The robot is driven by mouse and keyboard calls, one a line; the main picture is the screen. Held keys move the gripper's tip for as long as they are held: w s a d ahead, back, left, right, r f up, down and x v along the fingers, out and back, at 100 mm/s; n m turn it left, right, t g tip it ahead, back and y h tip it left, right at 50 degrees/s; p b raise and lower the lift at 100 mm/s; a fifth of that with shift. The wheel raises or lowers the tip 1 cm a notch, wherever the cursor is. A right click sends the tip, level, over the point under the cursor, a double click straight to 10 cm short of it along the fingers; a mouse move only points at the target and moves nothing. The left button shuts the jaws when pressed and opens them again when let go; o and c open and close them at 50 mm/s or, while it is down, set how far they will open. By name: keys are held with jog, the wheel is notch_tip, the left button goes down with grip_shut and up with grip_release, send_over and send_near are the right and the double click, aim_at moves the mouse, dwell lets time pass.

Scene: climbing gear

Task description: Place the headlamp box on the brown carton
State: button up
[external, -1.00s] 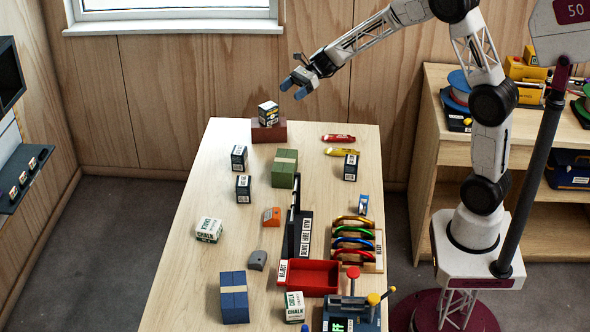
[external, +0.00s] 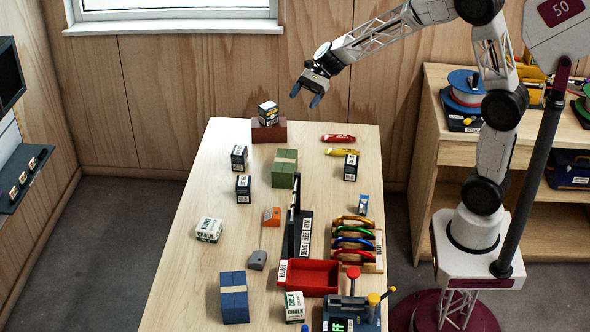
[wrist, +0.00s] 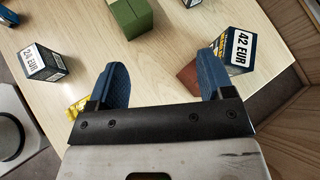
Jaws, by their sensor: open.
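The brown carton (external: 262,134) stands at the far end of the table. My gripper (external: 305,95) is open and empty, in the air to the right of the box and above the table's far end, apart from both.
Dark boxes stand near a green block (external: 284,170): two on its left (external: 239,158) and one on its right (external: 351,167). Red (external: 338,138) and yellow packets lie right of the carton. A black divider (external: 298,230), a carabiner rack and a red tray (external: 312,276) fill the nearer middle.

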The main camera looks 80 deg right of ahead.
jog(key=s+a+r+n+g+h, duration=0.1)
jog(key=s+a+r+n+g, duration=0.3)
jog(key=s+a, duration=0.5)
jog(key=s+a+n+h, duration=0.4)
jog(key=s+n, duration=0.5)
jog(key=s, duration=0.4)
jog(key=s+a+f+n+h, duration=0.1)
jog(key=s+a+n+h, duration=0.3)
jog(key=s, duration=0.9)
jog(key=a+n, duration=0.3)
jog(key=n, duration=0.2)
jog(key=shift+s+f+h, duration=0.2)
jog(key=shift+s+h, duration=0.1)
jog(key=shift+s, duration=0.05)
